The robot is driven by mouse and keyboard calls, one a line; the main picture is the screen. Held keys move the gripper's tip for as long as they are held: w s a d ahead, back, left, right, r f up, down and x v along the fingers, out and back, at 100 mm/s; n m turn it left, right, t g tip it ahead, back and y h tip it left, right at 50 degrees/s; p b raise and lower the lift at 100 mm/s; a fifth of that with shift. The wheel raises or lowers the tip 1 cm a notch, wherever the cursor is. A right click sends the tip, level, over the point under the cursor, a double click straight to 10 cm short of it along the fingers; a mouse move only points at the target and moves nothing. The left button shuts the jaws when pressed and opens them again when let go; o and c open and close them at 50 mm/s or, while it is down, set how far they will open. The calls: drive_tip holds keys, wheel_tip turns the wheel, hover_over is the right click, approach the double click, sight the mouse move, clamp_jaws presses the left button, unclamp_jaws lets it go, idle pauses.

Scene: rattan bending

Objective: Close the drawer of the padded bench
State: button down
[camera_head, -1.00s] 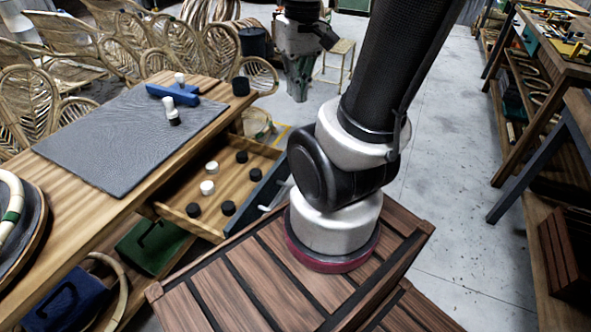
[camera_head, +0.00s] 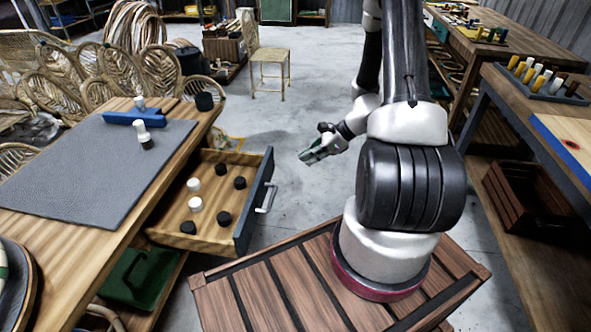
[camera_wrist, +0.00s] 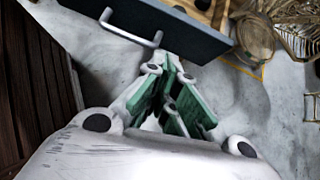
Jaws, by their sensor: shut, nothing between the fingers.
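The padded bench (camera_head: 165,185) is a wooden table with a grey mat on top, at the left of the head view. Its drawer (camera_head: 215,225) is pulled out to the right, with black and white round pieces inside. The drawer's dark front (camera_head: 256,205) carries a metal handle (camera_head: 268,197), which also shows at the top of the wrist view (camera_wrist: 130,29). My gripper (camera_head: 305,158) is shut and empty, to the right of the drawer front and apart from it. In the wrist view its green fingers (camera_wrist: 172,62) point toward the drawer front, close to the handle.
On the mat lie a blue tool (camera_head: 133,118) and a black-and-white piece (camera_head: 144,138). A green case (camera_head: 138,277) sits below the drawer. A rattan chair (camera_head: 269,58) stands farther back. The floor around my gripper is clear. Another workbench (camera_head: 535,110) stands at the right.

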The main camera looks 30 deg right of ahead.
drive_tip(key=w+m, duration=0.1)
approach(267, 173)
wheel_tip(267, 173, down, 3)
drive_tip(key=a, duration=0.2)
drive_tip(key=shift+w+a+f+m+t+h, duration=0.1)
drive_tip(key=shift+w+a+m+t+h, duration=0.25)
drive_tip(key=shift+w+a, duration=0.2)
drive_tip(key=shift+w+a, duration=0.1)
drive_tip(key=shift+w, duration=0.05)
drive_tip(key=w+a, duration=0.7)
drive_tip(key=a, duration=0.3)
drive_tip(key=w+a, duration=0.7)
drive_tip(key=a, duration=0.2)
drive_tip(key=shift+w+a, duration=0.3)
drive_tip(key=shift+a, duration=0.05)
